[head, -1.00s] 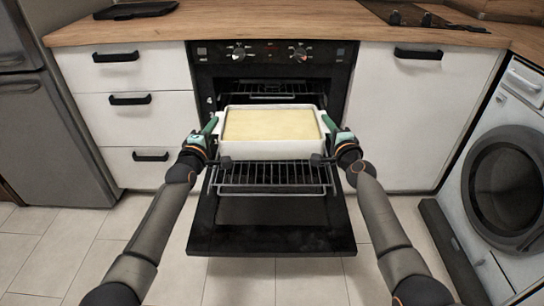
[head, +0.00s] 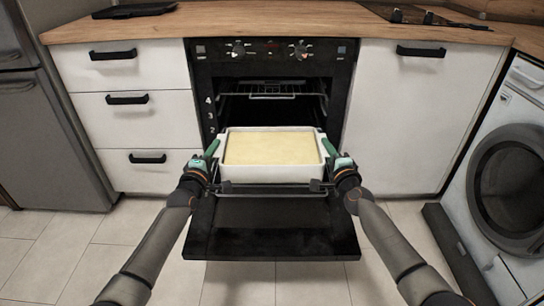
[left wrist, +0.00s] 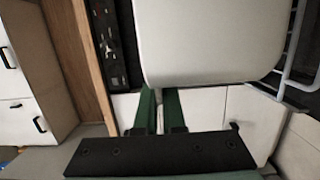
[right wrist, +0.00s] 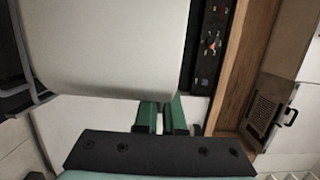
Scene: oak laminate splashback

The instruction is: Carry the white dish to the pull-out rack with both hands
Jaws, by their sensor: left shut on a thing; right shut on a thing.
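The white dish (head: 271,174), rectangular with a pale yellow filling, is level between my two grippers in the head view. It is over the pull-out rack (head: 271,194), which is drawn out above the open oven door. Only the rack's front rails show clearly; I cannot tell whether the dish touches it. My left gripper (head: 213,149) is shut on the dish's left end, my right gripper (head: 328,148) on its right end. The dish's wall fills the upper part of the left wrist view (left wrist: 210,45) and the right wrist view (right wrist: 105,50).
The black oven door (head: 270,240) hangs open below the rack. Another wire rack (head: 272,95) is higher inside the oven. White drawers (head: 145,115) stand left, a white cabinet (head: 415,120) right, and a washing machine (head: 510,180) far right. The floor in front is clear.

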